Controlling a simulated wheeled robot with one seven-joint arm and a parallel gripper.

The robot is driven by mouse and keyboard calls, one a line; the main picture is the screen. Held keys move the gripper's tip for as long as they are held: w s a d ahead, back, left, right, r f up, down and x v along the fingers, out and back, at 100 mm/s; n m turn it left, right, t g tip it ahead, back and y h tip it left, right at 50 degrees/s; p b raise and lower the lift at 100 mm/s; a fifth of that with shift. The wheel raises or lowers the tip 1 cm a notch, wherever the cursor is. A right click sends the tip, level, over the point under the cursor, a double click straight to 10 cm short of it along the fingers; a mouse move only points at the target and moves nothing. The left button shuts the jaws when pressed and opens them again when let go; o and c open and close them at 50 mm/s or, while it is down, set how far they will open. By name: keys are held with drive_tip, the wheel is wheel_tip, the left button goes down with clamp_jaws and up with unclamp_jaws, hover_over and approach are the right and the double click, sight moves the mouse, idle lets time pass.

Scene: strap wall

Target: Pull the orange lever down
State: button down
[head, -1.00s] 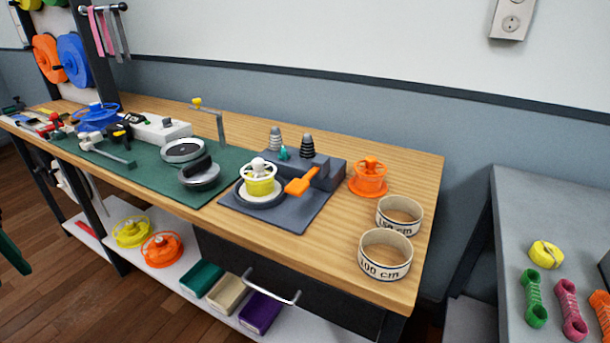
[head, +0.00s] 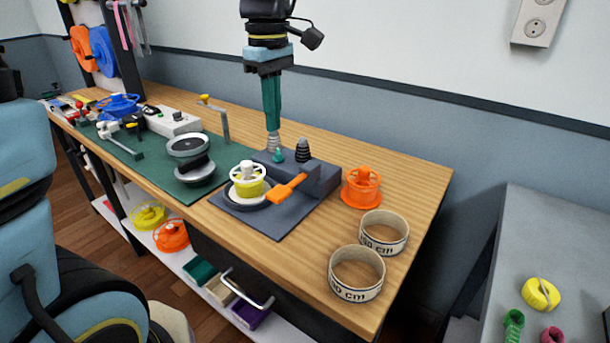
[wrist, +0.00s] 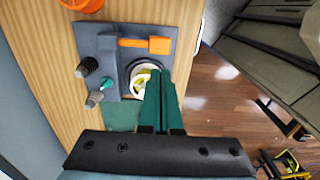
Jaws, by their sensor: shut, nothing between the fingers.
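The orange lever (head: 287,188) sticks out from a dark grey block on the winding device, its broad flat end toward the table's front edge. The wrist view shows the lever (wrist: 158,45) above the green fingertips. The device's grey base plate (head: 285,220) also carries a yellow and white spool (head: 249,182), beside the lever. My gripper (head: 273,128) points down with its slim green fingers together and empty. In the head view it overlaps the back of the device, near the ribbed posts. In the wrist view its fingertips (wrist: 160,73) partly cover the spool. No contact with the lever shows.
A grey ribbed post (head: 274,142), a black ribbed post (head: 302,150) and a small teal knob (head: 277,155) stand on the device. An orange spool (head: 361,188) and two tape rings (head: 357,274) are to its right. A green mat (head: 145,172) lies left.

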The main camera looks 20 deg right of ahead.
sight(280, 191)
drive_tip(key=shift+s+d, duration=0.1)
drive_tip(key=shift+d, duration=0.15)
wheel_tip(280, 191, down, 14)
drive_tip(key=p, duration=0.3)
idle(0.3)
